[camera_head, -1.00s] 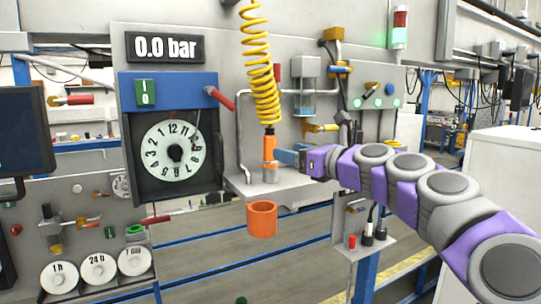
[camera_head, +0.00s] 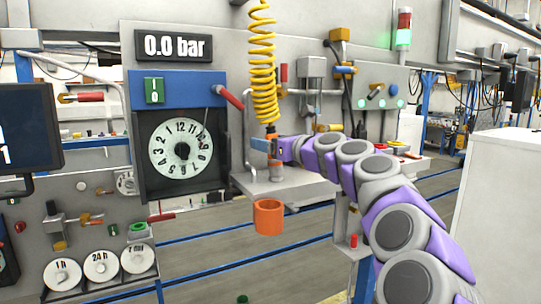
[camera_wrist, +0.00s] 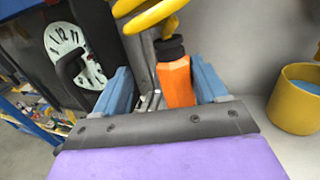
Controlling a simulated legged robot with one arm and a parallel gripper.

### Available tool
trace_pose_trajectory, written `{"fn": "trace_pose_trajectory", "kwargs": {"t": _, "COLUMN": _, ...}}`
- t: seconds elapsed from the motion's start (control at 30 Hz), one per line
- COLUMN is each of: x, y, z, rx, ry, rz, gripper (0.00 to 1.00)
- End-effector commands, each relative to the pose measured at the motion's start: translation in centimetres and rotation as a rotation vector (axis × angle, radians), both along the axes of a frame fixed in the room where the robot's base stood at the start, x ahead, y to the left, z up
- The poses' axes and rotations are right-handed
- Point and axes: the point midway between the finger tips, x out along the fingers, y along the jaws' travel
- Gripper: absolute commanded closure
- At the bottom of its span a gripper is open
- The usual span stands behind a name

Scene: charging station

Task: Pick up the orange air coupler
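The orange air coupler (camera_wrist: 176,82) has a black collar and hangs on a coiled yellow hose (camera_head: 262,60). In the wrist view it stands between the two blue fingers of my gripper (camera_wrist: 162,76). The fingers are apart; there is a clear gap to the left finger, and the right finger is close to the coupler.
An orange cup-like ring (camera_head: 268,217) hangs below the front of the grey shelf (camera_head: 305,189). A gauge (camera_head: 180,148) with a "0.0 bar" display (camera_head: 174,46) is to the left. A yellow cup (camera_wrist: 297,103) is at the right in the wrist view.

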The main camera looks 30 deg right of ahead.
Motion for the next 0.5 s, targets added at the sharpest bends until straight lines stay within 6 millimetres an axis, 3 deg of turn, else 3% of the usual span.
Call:
{"fn": "trace_pose_trajectory", "kwargs": {"t": 0.2, "x": 2.6, "y": -0.4, "z": -0.5, "rx": 0.006, "ry": 0.007, "rz": 0.009, "gripper": 0.37}}
{"fn": "trace_pose_trajectory", "kwargs": {"t": 0.5, "x": 2.3, "y": 0.7, "z": 0.0, "rx": 0.000, "ry": 0.001, "rz": 0.009, "gripper": 0.40}}
